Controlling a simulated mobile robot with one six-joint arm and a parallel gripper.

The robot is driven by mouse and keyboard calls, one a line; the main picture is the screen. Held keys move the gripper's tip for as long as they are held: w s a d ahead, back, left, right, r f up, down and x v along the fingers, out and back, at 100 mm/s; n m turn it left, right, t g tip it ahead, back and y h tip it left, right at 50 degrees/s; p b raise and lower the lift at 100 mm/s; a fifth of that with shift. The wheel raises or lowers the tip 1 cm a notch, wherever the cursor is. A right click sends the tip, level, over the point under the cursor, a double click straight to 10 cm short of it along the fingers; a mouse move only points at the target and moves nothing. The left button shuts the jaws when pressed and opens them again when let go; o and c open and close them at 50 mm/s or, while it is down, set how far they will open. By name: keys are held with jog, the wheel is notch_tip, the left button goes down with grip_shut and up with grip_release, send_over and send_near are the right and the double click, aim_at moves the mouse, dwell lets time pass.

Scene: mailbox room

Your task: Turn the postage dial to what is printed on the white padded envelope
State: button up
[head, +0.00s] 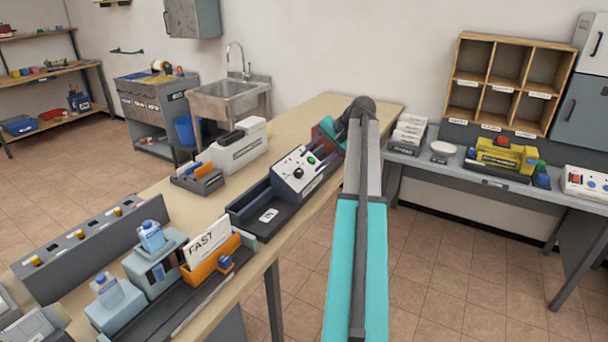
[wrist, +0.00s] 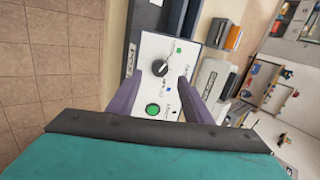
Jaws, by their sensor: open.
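A white panel on a dark postage machine (head: 290,185) stands on the wooden counter. In the wrist view the panel (wrist: 150,88) carries a black dial (wrist: 160,68) with a pale pointer towards the upper right. A round green button (wrist: 153,110) lies nearer the gripper. The panel's small lettering is unreadable. My gripper (wrist: 158,83) is open and empty, its purple fingers on either side of the panel in the picture; contact cannot be told. A white item printed "FAST" (head: 207,242) stands in an orange holder; whether it is the padded envelope is unclear.
The orange holder (head: 222,262) stands at the counter's front left among blue-grey devices (head: 152,268). A white machine (head: 240,148) stands behind the panel. A grey side table (head: 520,190) with wooden pigeonholes (head: 512,82) is at right. Tiled floor lies between.

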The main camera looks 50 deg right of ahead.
aim_at(300, 171)
jog(key=shift+b+x, duration=1.85)
jog(key=shift+x, duration=1.6)
jog(key=c, duration=1.1)
